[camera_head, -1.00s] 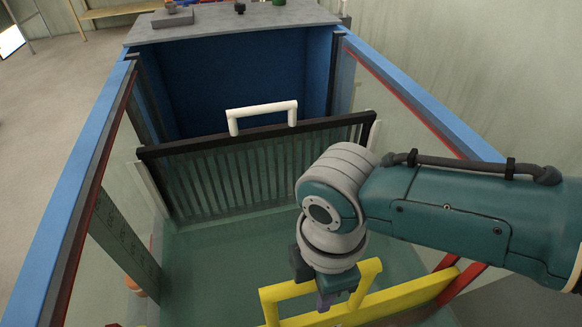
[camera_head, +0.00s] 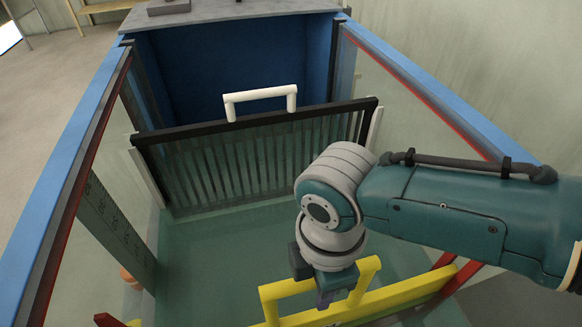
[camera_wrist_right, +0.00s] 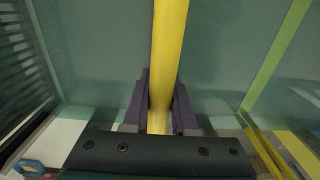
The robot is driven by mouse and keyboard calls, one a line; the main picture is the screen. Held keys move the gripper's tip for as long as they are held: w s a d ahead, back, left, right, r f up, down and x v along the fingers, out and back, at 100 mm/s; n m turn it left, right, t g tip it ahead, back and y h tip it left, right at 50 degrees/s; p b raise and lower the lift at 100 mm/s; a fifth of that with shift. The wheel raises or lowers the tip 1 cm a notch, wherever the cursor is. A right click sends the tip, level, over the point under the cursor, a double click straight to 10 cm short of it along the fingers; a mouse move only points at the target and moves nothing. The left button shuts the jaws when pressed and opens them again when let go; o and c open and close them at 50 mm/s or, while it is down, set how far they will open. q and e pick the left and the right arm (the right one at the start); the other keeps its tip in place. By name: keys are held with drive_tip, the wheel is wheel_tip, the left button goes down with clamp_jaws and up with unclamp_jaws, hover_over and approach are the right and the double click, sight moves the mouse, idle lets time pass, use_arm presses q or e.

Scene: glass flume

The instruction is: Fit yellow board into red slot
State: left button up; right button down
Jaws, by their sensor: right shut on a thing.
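The yellow board (camera_head: 398,295) hangs across the flume at the near end, its top edge tilted in the picture, with a yellow handle (camera_head: 288,287) on top. My right gripper (camera_head: 330,290) is shut on this handle; in the right wrist view the yellow bar (camera_wrist_right: 168,45) runs between the purple fingers (camera_wrist_right: 160,105). The red slot shows as a red piece on the right (camera_head: 452,285), close to the board's right end, and another red piece at lower left (camera_head: 107,320). The board's lower part is out of frame, and I cannot tell if it touches the slot. My left gripper is not in view.
A black barred screen (camera_head: 255,160) with a white handle (camera_head: 260,94) stands across the flume farther back. Glass walls with blue rails (camera_head: 70,165) bound both sides. A grey ledge (camera_head: 230,12) closes the far end. Open space lies between screen and board.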

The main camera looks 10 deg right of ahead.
drive_tip(key=shift+a+f+b, duration=0.15)
drive_tip(key=shift+f+b, duration=0.4)
drive_tip(key=shift+f, duration=0.15)
drive_tip(key=c, duration=0.7)
unclamp_jaws()
drive_tip(key=shift+o, duration=0.4)
drive_tip(key=shift+s, duration=0.1)
drive_tip(key=shift+f, duration=0.1)
